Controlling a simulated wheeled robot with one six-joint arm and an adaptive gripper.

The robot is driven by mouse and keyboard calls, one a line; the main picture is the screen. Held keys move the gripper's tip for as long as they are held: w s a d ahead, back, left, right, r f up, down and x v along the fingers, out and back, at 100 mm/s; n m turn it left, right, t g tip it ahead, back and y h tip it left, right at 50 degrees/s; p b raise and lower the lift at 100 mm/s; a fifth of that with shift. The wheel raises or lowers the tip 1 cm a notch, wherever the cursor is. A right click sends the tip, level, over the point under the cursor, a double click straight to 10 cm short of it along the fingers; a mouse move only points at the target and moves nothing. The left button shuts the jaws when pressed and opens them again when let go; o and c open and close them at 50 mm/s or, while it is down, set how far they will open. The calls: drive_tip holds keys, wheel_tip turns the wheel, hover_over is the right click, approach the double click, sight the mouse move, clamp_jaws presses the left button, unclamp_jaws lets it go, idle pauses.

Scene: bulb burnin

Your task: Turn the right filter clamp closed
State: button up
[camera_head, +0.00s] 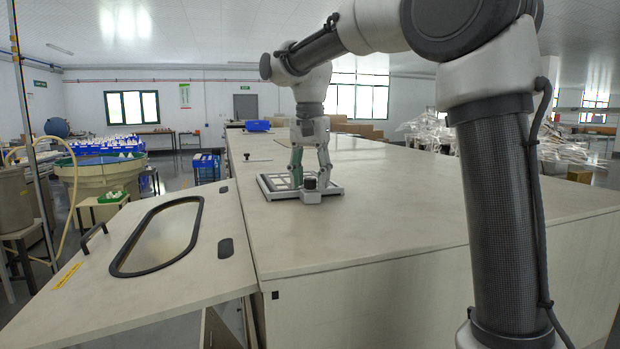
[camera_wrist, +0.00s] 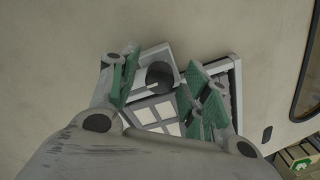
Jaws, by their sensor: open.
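The filter clamp is a dark round knob (camera_head: 310,183) on a light grey block at the near side of a flat pale frame (camera_head: 337,190) on the bench. In the wrist view the knob (camera_wrist: 160,74) has a short pale mark on its lower left, and the frame (camera_wrist: 163,108) shows white panes. My gripper (camera_head: 311,178) points down over the clamp. Its open fingers, with green pads, stand on either side of the knob in the wrist view (camera_wrist: 160,88), with gaps on both sides. I cannot tell fingertip height exactly. No second clamp is clearly visible.
The long pale bench (camera_head: 400,215) is mostly clear around the frame. A lower panel with a black-rimmed oval window (camera_head: 160,238) and a black handle (camera_head: 92,237) adjoins it at left. A blue bin (camera_head: 257,125) stands at the far end.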

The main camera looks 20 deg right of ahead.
drive_tip(key=c, duration=1.1)
drive_tip(key=shift+o, duration=0.2)
drive_tip(key=shift+n, duration=0.4)
drive_tip(key=n, duration=0.3)
drive_tip(key=shift+n, duration=0.3)
drive_tip(key=n, duration=0.4)
drive_tip(key=shift+n, duration=0.3)
drive_tip(key=n, duration=0.4)
drive_tip(key=shift+n, duration=2.5)
